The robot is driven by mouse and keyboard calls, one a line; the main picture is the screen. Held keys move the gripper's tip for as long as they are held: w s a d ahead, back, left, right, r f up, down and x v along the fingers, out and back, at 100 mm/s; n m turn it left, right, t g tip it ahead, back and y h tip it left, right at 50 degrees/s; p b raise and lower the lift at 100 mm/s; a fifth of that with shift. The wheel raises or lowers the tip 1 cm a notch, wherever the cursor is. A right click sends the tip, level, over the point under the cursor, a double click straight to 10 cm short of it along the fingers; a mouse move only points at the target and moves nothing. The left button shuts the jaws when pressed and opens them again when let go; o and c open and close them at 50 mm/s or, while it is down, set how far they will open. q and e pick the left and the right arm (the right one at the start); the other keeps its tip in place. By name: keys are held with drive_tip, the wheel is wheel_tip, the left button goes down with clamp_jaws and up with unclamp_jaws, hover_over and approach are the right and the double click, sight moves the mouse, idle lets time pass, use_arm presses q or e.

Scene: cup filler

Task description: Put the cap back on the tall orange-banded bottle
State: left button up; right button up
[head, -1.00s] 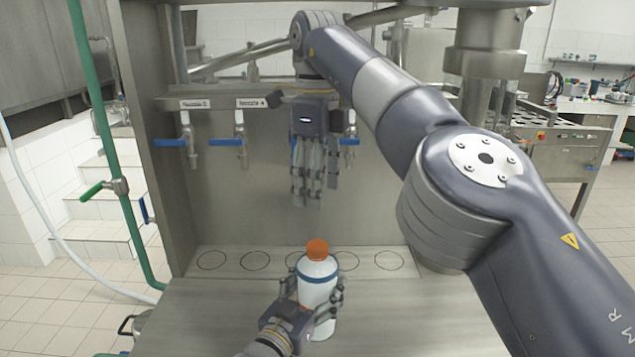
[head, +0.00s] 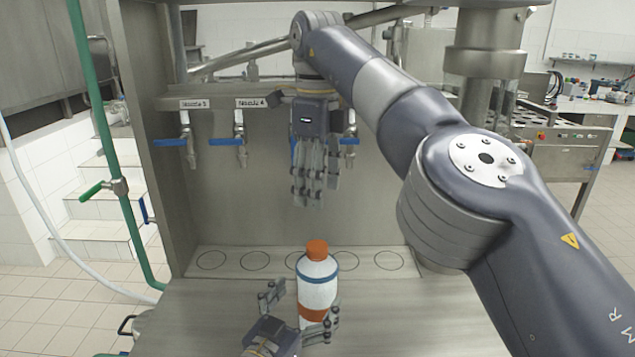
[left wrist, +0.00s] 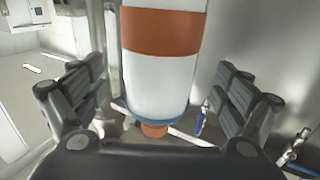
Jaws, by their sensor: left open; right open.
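The tall white bottle (head: 318,287) with an orange band and a thin blue ring stands upright on the steel worktop. An orange cap (head: 317,249) sits on its top. In the left wrist view the bottle (left wrist: 160,75) appears upside down between the spread fingers, with the cap (left wrist: 154,130) at its lower end. My left gripper (head: 298,312) is open around the lower part of the bottle, its fingers apart from the sides. My right gripper (head: 312,195) is open and empty, hanging above and behind the bottle, in front of the nozzles.
A strip with several marked circles (head: 255,260) lies behind the bottle. Nozzles with blue handles (head: 226,142) line the back wall. A green pipe (head: 108,150) stands at the left. The worktop (head: 210,315) left of the bottle is clear.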

use_arm(q)
drive_tip(key=v, duration=0.7)
drive_tip(key=shift+s+a, duration=0.15)
drive_tip(key=shift+s, duration=0.2)
